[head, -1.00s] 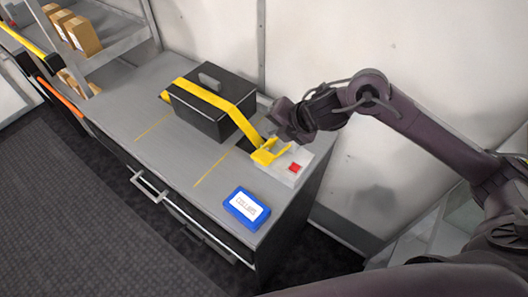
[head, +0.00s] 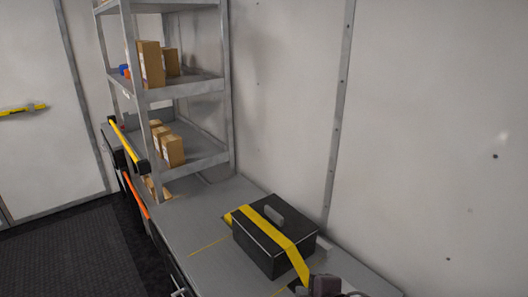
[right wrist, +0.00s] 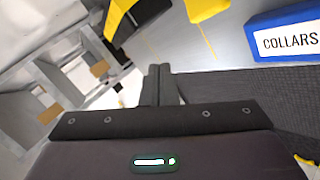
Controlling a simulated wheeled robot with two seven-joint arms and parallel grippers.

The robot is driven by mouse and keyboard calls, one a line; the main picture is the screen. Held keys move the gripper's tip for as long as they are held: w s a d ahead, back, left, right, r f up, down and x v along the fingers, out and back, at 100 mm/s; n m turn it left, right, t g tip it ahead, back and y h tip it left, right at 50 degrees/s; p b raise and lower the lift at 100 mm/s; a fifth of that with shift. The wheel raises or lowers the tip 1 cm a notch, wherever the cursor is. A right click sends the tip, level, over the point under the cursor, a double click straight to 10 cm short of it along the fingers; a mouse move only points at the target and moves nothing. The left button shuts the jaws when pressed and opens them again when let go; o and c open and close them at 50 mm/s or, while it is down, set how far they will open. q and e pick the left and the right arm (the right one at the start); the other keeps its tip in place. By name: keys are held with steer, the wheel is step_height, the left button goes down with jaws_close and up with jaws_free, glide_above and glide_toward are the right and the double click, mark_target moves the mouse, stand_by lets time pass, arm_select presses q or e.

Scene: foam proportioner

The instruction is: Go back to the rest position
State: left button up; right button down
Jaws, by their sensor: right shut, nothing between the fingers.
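My right gripper (right wrist: 159,72) shows in the right wrist view with its two dark fingers closed together and nothing between them. In the head view only a small dark part of my right arm shows at the bottom edge, just below the black box (head: 262,248). The gripper is apart from the blue COLLARS box (right wrist: 285,36), which lies to the right in the wrist view. My left gripper is in neither view.
The black box stands on the grey counter (head: 212,225) with a yellow strap (head: 275,238) over it. A grey shelf rack (head: 190,90) with several cardboard boxes stands behind. A yellow-black bar (head: 127,142) is at its left. Dark floor (head: 70,245) is clear at the left.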

steer(key=s+d+f+m+g+h, duration=0.25)
steer(key=s+d+f+m, duration=0.2)
steer(key=s+m, duration=0.35)
steer(key=s+d+f+m+g+h, duration=0.2)
steer(key=s+d+f+m+g, duration=0.15)
steer(key=s+d+m, duration=0.4)
steer(key=s+a+f+g+b, duration=0.1)
steer(key=s+f+b, duration=0.2)
steer(key=f, duration=3.1)
steer(key=s+d+f+g+b, duration=0.1)
steer(key=s+d+f+b, duration=0.1)
steer(key=s+f, duration=1.6)
steer(key=shift+s+d+f+m+g, duration=0.35)
steer(key=shift+s+d, duration=0.2)
steer(key=shift+s, duration=0.2)
